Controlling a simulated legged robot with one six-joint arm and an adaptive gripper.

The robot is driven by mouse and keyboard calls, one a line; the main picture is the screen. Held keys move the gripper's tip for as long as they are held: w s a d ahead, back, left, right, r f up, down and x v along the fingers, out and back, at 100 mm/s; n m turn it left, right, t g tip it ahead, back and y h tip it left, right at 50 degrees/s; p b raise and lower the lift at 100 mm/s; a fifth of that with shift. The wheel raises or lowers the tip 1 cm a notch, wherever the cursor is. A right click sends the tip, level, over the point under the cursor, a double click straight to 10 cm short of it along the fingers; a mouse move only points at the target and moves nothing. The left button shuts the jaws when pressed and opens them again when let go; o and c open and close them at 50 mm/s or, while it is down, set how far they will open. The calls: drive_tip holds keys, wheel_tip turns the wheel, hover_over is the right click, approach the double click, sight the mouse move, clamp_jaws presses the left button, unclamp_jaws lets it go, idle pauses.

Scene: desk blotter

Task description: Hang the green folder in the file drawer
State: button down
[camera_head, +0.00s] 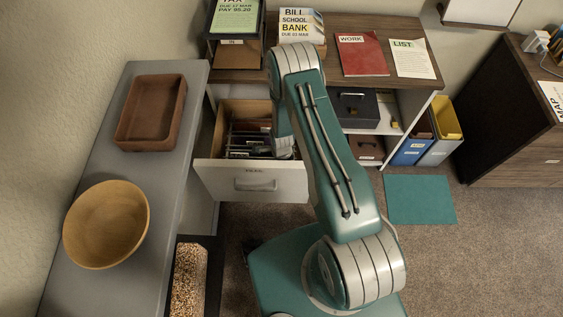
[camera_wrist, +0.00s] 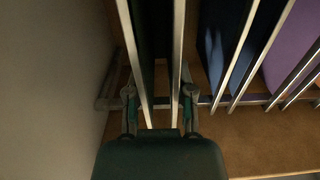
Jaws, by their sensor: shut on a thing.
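The file drawer (camera_head: 251,183) is pulled open in the head view, with a pale front and a handle. Several hanging folders stand in it, small and partly hidden behind my arm. In the wrist view my gripper (camera_wrist: 160,95) is inside the drawer, its fingers on either side of two metal hanger bars. A very dark green folder (camera_wrist: 145,35) hangs between these bars, and my gripper is shut on it. The bars reach close to the drawer's side rail at the left. I cannot tell whether they rest on it.
A blue folder (camera_wrist: 222,40) and a purple folder (camera_wrist: 288,45) hang to the right of my gripper. The grey counter (camera_head: 160,200) at the left holds a brown tray (camera_head: 151,112) and a wooden bowl (camera_head: 105,224). A teal mat (camera_head: 420,199) lies on the floor.

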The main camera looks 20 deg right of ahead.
drive_tip(key=shift+f, duration=1.05)
drive_tip(key=shift+c, duration=2)
unclamp_jaws()
drive_tip(key=shift+r, duration=0.1)
wheel_tip(320, 180, up, 12)
